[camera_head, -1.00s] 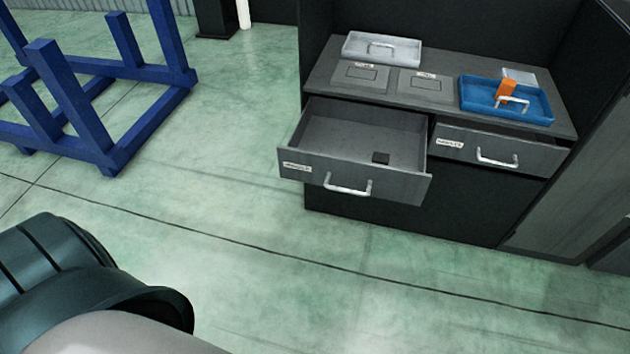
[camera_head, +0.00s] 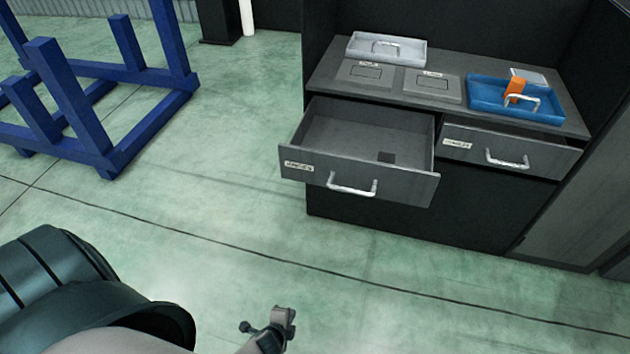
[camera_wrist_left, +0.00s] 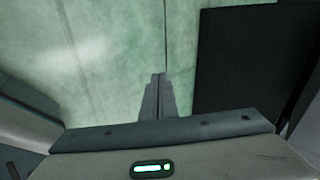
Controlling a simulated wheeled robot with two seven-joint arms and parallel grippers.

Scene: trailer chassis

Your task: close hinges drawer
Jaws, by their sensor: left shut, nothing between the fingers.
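A grey drawer (camera_head: 408,189) on the left of the cabinet is pulled far out. It has a white bar handle (camera_head: 352,189) and a small label (camera_head: 299,167) that is hard to read. My right gripper is not in view.
A second drawer (camera_head: 548,160) on the right is slightly open. The cabinet top (camera_head: 395,85) bears a grey tray (camera_head: 410,53) and a blue tray (camera_head: 485,100) with an orange item (camera_head: 514,90). A blue frame (camera_head: 75,120) stands at left. The floor in front is clear.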

